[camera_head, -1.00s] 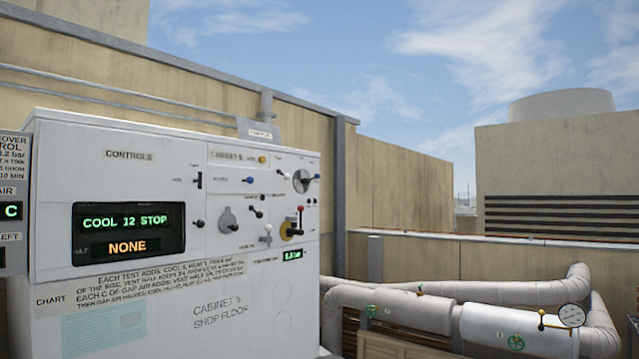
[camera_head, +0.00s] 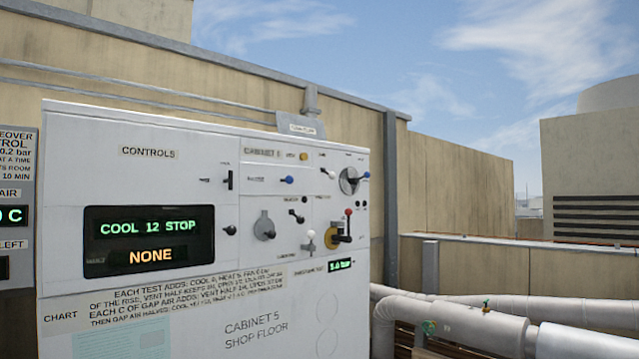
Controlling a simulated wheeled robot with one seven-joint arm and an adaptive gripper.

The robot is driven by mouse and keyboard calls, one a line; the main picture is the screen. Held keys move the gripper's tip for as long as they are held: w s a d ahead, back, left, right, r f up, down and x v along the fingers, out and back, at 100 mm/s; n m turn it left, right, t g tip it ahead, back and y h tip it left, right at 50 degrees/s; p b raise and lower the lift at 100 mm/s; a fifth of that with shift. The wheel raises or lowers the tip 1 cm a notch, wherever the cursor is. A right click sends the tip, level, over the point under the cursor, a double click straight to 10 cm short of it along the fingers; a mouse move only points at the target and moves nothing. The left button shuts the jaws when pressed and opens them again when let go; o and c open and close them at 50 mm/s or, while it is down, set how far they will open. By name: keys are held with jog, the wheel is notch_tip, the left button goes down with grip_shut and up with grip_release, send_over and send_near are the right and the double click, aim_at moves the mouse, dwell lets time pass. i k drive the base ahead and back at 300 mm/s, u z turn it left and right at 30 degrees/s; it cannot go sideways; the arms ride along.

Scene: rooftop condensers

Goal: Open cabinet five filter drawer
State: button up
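Cabinet 5 (camera_head: 205,330), a white unit labelled "CABINET 5 SHOP FLOOR", fills the left and middle of the head view. Its front carries a dark display (camera_head: 148,241) reading "COOL 12 STOP" and "NONE". To the right is a panel with several small knobs and levers, including a blue knob (camera_head: 287,180), a red-tipped lever on a yellow disc (camera_head: 338,237) and a grey rotary handle (camera_head: 264,226). The small labels beside them are too blurred to read surely. I cannot make out which part is the filter drawer. My gripper is not in view.
A neighbouring panel (camera_head: 17,210) is cut off at the left edge. Insulated pipes (camera_head: 470,325) with green valve handles run low at the right. A beige parapet wall (camera_head: 460,190) stands behind the cabinet. The floor is not visible.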

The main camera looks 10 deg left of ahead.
aim_at(254, 178)
jog(key=u, duration=0.2)
jog(key=i, duration=0.85)
jog(key=u, duration=0.45)
